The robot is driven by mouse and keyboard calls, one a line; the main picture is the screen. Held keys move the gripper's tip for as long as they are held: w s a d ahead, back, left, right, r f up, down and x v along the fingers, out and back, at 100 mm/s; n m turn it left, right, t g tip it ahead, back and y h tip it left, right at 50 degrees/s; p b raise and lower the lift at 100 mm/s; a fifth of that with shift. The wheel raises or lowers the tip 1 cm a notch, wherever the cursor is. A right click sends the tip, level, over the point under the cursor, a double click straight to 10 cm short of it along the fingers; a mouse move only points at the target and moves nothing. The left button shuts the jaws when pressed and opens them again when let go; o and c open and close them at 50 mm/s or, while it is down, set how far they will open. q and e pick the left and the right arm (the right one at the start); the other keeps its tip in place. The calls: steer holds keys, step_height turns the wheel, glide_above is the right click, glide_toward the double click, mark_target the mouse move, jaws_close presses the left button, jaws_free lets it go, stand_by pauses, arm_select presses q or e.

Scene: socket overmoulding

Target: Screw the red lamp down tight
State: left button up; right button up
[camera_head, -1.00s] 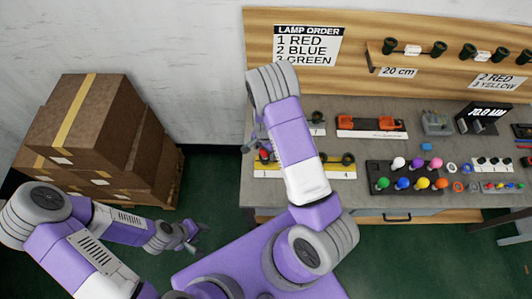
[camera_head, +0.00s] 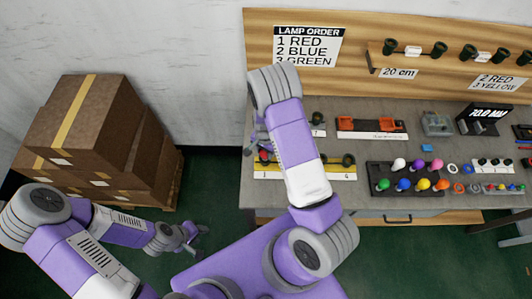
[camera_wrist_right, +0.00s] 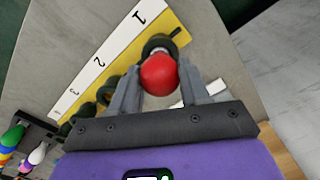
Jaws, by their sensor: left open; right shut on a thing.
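The red lamp (camera_wrist_right: 159,75) sits at the black socket (camera_wrist_right: 158,44) beside the number 1 on the yellow and white strip (camera_wrist_right: 120,50). My right gripper (camera_wrist_right: 160,82) has its two fingers on either side of the lamp and is shut on it. In the head view a bit of the red lamp (camera_head: 264,156) shows at the left end of the strip, mostly hidden by my right arm. How far the lamp is screwed in cannot be told. My left gripper (camera_head: 190,240) is open and empty, low over the floor, away from the bench.
More sockets (camera_wrist_right: 107,88) stand along the strip by the numbers 2 and 3. A dark tray (camera_head: 408,190) of coloured lamps is to the right on the bench. An orange fixture (camera_head: 366,124) stands behind. Stacked cartons (camera_head: 90,130) are at the left.

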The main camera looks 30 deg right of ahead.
steer(key=m, duration=0.4)
steer(key=shift+m+p, duration=0.3)
steer(key=shift+m, duration=0.5)
steer(key=o, duration=1)
step_height(320, 180, up, 8)
steer(key=shift+f+p, duration=0.25)
steer(key=shift+p, duration=0.2)
